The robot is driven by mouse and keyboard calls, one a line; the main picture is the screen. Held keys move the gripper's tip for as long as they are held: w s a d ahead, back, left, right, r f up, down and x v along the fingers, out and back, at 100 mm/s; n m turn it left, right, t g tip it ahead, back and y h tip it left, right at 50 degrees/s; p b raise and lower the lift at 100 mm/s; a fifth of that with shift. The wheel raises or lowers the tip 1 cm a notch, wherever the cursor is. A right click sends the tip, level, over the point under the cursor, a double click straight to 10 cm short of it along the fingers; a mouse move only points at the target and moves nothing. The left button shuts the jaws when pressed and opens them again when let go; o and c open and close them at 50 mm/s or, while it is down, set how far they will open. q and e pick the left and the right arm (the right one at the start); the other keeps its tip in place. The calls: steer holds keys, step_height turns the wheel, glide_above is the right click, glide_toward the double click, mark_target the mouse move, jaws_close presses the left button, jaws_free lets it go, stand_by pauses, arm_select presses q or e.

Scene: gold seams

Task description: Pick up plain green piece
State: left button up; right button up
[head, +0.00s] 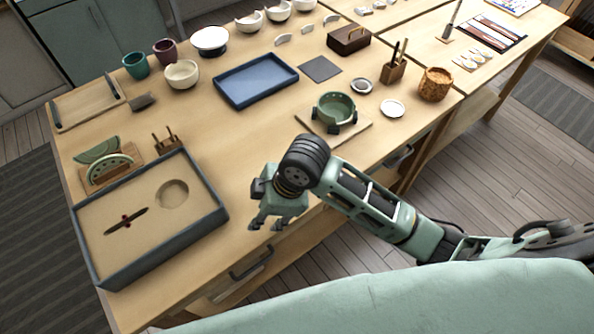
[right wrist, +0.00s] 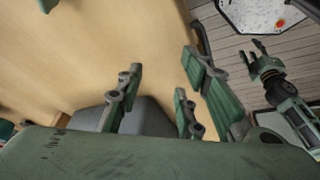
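The plain green piece (head: 97,149) is a smooth half-round shape at the left of the table in the head view. It rests at a wooden rack, behind a second green curved piece (head: 108,170) with pale dots along it. My right gripper (head: 268,223) is over the table's front edge, well to the right of the rack, pointing down. In the right wrist view its fingers (right wrist: 160,90) are spread with nothing between them. My left gripper (right wrist: 254,59) shows small at the right of the right wrist view, its fingers apart and empty. The head view does not show it.
A grey-rimmed tray (head: 210,226) with a dark tool and a round recess lies in front of the rack. A small peg stand (head: 167,143) is beside the rack. A blue tray (head: 256,80) and a green bowl (head: 335,108) stand further back. The table's middle is clear.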

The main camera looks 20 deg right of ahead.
steer(key=w+d+n, duration=0.1)
steer(key=w, duration=0.1)
steer(key=w+d+r+n+h, duration=0.1)
steer(key=w+n, duration=0.1)
steer(key=w+d+r+n+g+h, duration=0.1)
steer(key=w+d, duration=0.1)
steer(key=shift+w, duration=0.3)
steer(key=w+d+r+n+h, duration=0.2)
steer(key=w+d+r, duration=0.25)
steer(key=d, duration=0.25)
steer(key=shift+g, duration=0.4)
step_height(320, 180, down, 7)
steer(key=shift+f+p, duration=0.1)
steer(key=shift+p, duration=0.85)
steer(key=shift+f, duration=0.4)
arm_select(q)
steer(key=shift+w+a+r, duration=0.1)
steer(key=shift+a+r, duration=0.2)
steer(key=shift+r, duration=0.2)
steer(key=shift+w+a+r, duration=0.1)
steer(key=shift+a+r, duration=0.15)
steer(key=shift+r, duration=0.2)
arm_select(e)
steer(key=shift+c, duration=0.3)
jaws_close()
